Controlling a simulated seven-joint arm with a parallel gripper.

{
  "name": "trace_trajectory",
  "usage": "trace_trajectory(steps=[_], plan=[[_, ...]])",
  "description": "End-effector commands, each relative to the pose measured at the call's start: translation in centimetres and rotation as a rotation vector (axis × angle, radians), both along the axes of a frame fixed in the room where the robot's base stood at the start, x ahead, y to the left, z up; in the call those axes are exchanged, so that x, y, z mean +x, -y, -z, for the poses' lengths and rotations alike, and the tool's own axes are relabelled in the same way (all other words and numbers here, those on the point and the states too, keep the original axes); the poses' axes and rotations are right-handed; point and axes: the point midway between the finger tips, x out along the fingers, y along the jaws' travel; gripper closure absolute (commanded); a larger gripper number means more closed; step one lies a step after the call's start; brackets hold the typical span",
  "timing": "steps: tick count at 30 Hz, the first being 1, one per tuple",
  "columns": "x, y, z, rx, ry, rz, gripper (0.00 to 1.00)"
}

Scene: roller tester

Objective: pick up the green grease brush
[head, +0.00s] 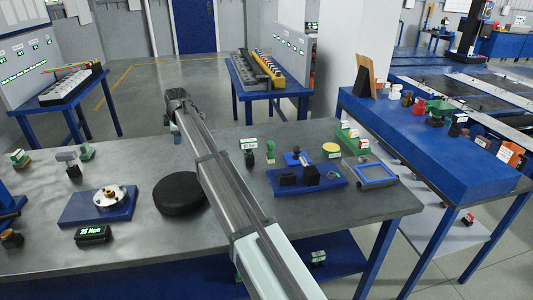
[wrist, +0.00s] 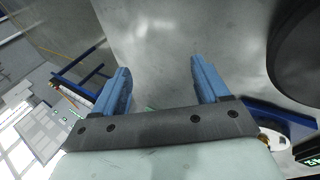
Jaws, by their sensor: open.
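I cannot tell for sure which item is the green grease brush. Small green items stand on the grey workbench (head: 140,235): one green piece (head: 86,151) at the left back, another (head: 18,157) at the far left, and a dark green upright piece (head: 270,151) right of my arm. My gripper (wrist: 160,66) is open, its two blue fingers apart with nothing between them. In the wrist view a tiny green bit (wrist: 150,108) shows just beyond the palm edge, mostly hidden. In the head view my arm reaches over the bench, and its fingers are not clear.
A black round disc (head: 180,194) lies left of my arm. A blue plate with a metal flange (head: 110,196) and a "25 Nm" display (head: 92,234) are further left. A blue tray (head: 330,182) with black blocks lies right. Bare bench shows between the disc and the back edge.

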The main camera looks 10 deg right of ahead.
Motion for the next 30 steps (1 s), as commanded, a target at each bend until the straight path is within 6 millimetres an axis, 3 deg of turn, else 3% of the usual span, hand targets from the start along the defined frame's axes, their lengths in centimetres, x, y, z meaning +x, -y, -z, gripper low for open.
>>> trace_trajectory(steps=[1, 6, 12, 15, 18, 21, 24, 30], plan=[[0.7, 3.5, -0.1, -0.024, -0.037, 0.018, 0.26], [1.0, 14.0, -0.1, -0.092, -0.178, 0.057, 0.26], [-0.4, 25.6, -0.8, -0.141, -0.349, 0.091, 0.26], [-1.4, 30.2, -1.3, -0.151, -0.423, 0.103, 0.26], [-2.4, 33.7, -1.6, -0.155, -0.481, 0.110, 0.26], [-3.1, 35.8, -1.9, -0.156, -0.519, 0.113, 0.26], [-3.5, 36.8, -2.0, -0.156, -0.539, 0.114, 0.26], [-3.7, 37.1, -0.8, -0.156, -0.545, 0.114, 0.26]])
